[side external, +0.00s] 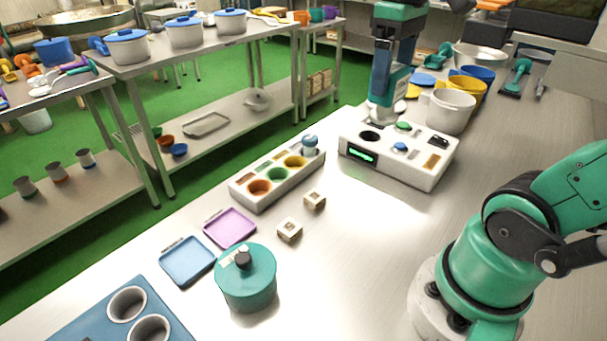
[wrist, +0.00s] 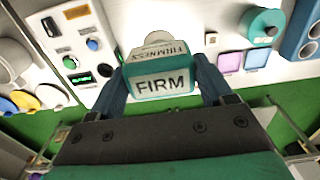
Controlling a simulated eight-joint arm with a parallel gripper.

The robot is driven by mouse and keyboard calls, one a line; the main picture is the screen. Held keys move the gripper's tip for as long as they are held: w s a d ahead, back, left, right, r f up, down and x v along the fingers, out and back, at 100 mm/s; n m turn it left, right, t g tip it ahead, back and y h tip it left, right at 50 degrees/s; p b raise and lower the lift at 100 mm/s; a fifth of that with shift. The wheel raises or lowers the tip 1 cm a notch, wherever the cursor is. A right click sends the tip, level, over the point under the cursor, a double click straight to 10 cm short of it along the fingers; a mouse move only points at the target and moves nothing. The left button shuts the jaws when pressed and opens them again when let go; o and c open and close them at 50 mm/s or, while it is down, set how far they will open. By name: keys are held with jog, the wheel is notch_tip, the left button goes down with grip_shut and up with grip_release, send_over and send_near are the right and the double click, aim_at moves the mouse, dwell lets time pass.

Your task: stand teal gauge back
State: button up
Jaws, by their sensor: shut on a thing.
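My gripper (side external: 392,62) is above the back left part of a white console (side external: 425,172), pointing down. It is shut on the teal gauge (side external: 399,84), a teal block with a pale round lower end. In the wrist view the gauge (wrist: 162,84) sits between the two dark blue fingers, its faces lettered FIRM and FIRMNESS. The gauge looks upright. Its lower end is close to the console top behind a dark round hole (side external: 370,136); I cannot tell whether it touches.
The console has a green button (side external: 403,126), a blue button (side external: 400,147) and a lit display (side external: 362,154). A rack with coloured cups (side external: 262,202) stands left. Two small cubes (side external: 290,230), a teal lidded pot (side external: 247,285) and buckets (side external: 450,112) stand nearby. Bare steel lies front right of the cubes.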

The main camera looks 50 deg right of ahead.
aim_at(387, 115)
jog(key=shift+s+f, duration=0.2)
jog(key=shift+f, duration=0.15)
notch_tip(387, 115, down, 19)
dwell(0.4)
jog(key=shift+f, duration=0.15)
jog(key=o, duration=1)
notch_tip(387, 115, up, 12)
jog(key=shift+f, duration=0.1)
jog(key=w+a+f+t, duration=0.1)
jog(key=w+a+t, duration=0.3)
jog(key=a, duration=0.1)
jog(key=w+a+f+t, duration=0.1)
jog(key=w+a+t, duration=0.1)
jog(key=t, duration=0.1)
jog(key=shift+a+f, duration=0.35)
